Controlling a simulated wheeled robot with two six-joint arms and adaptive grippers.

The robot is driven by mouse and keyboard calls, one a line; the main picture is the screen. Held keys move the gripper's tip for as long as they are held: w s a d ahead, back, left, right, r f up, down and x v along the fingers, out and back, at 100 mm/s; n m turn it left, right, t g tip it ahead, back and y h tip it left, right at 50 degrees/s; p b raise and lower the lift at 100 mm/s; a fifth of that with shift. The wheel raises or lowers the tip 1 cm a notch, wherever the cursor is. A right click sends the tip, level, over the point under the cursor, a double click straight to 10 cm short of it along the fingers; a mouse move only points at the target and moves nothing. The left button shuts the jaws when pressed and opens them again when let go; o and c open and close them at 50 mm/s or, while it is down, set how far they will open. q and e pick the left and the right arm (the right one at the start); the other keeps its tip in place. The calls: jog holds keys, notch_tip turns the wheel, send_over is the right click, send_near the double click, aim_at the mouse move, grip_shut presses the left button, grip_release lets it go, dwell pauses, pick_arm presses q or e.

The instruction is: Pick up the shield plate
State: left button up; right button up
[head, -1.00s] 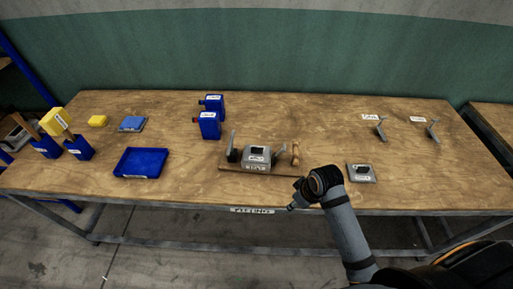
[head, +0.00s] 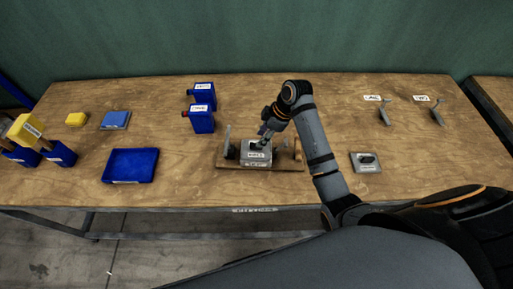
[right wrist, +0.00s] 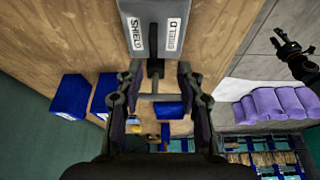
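The shield plate (head: 256,153) is a grey block with a black handle and a white label. It sits in a wooden holder (head: 230,165) near the table's front edge. In the right wrist view the plate (right wrist: 152,38) has labels reading SHIELD, and its black handle (right wrist: 155,68) points toward my gripper. My right gripper (head: 265,133) is right above the plate. Its fingers (right wrist: 157,82) are open on either side of the handle, with gaps showing. My left gripper (right wrist: 281,40) appears only in the right wrist view, away from the table, with its fingers apart.
A second grey plate with a dark handle (head: 366,161) lies to the right. Grey brackets (head: 386,113) stand behind it. The table's middle back is clear.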

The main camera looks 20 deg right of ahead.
aim_at(250, 152)
jog(key=shift+w+a+f, duration=0.15)
jog(key=shift+w+f, duration=0.55)
jog(key=shift+f+p, duration=0.8)
jog(key=shift+f, duration=0.1)
jog(key=shift+s+a+f+p, duration=0.1)
jog(key=shift+a+f+p, duration=0.1)
jog(key=shift+f, duration=0.4)
jog(key=shift+a+f+p, duration=0.15)
jog(key=shift+f, duration=0.45)
jog(key=shift+a+f, duration=0.15)
jog(key=shift+f, duration=0.3)
jog(key=c, duration=0.4)
grip_shut()
pick_arm(q)
jog(key=shift+t, duration=0.4)
jog(key=w+r, duration=0.1)
jog(key=w, duration=0.2)
jog(key=w+r, duration=0.1)
jog(key=w, duration=0.1)
jog(key=shift+r, duration=0.3)
jog(key=shift+s, duration=0.2)
pick_arm(e)
jog(key=shift+w+r, duration=0.1)
jog(key=shift+w, duration=0.1)
